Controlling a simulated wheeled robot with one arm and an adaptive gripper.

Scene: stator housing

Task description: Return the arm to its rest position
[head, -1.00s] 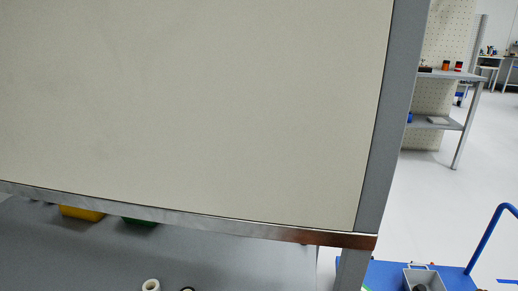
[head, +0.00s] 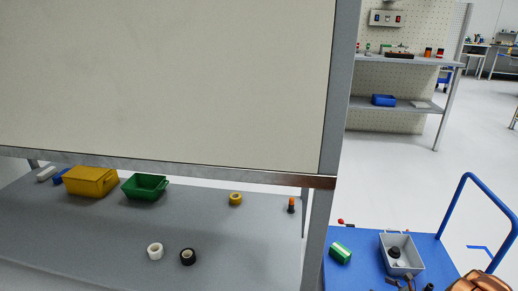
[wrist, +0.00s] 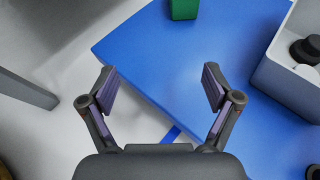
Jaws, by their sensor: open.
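My gripper (wrist: 160,92) is open in the wrist view, its two fingers spread wide with nothing between them. It is over the edge of the blue cart top (wrist: 170,50) and the pale floor. In the head view a brown, shiny piece (head: 480,283) shows at the lower right corner, and I cannot tell what it is. My gripper does not clearly show in the head view.
The grey bench (head: 120,235) holds yellow (head: 92,181) and green (head: 146,186) bins and tape rolls. Open floor lies right.

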